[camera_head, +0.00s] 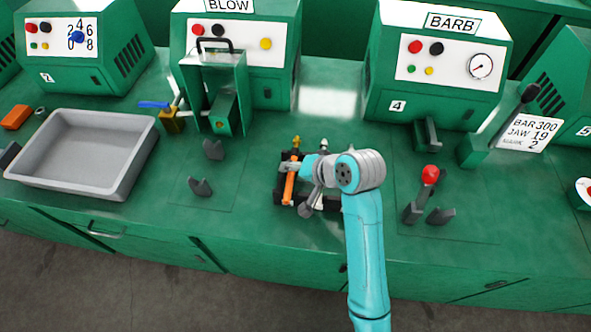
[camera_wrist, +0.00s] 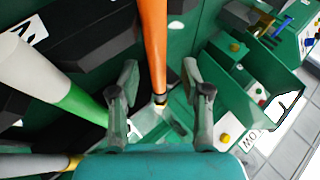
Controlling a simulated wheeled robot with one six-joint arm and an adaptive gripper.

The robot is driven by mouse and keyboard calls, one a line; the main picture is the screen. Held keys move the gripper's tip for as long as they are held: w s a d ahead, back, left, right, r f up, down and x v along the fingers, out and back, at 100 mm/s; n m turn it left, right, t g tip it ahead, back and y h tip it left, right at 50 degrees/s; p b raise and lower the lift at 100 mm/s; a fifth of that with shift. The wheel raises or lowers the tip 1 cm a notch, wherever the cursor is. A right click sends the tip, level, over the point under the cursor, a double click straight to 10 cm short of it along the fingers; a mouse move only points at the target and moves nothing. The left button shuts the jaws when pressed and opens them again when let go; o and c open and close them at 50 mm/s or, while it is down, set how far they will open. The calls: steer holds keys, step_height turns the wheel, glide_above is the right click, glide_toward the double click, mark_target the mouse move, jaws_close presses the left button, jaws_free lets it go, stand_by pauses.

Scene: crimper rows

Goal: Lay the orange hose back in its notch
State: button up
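The orange hose (camera_head: 289,188) lies along the black notched rack (camera_head: 278,197) on the green bench in the head view. In the wrist view the orange hose (camera_wrist: 152,40) runs down from the top edge to a pale, narrow end between my fingers. My gripper (camera_wrist: 160,72) is open, one finger on each side of the hose with gaps showing. In the head view my gripper (camera_head: 310,190) is over the rack and partly hidden by my arm. I cannot tell whether the hose sits in a notch.
A white hose with a green band (camera_wrist: 50,80) and a grey hose with a yellow end (camera_wrist: 35,163) lie left in the wrist view. The BLOW machine (camera_head: 240,52) and BARB machine (camera_head: 440,60) stand behind. A grey tray (camera_head: 85,120) is at left. A red-knobbed lever (camera_head: 430,173) stands right.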

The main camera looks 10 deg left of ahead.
steer(key=v, duration=1.2)
steer(key=shift+s, duration=0.15)
stand_by(0.4)
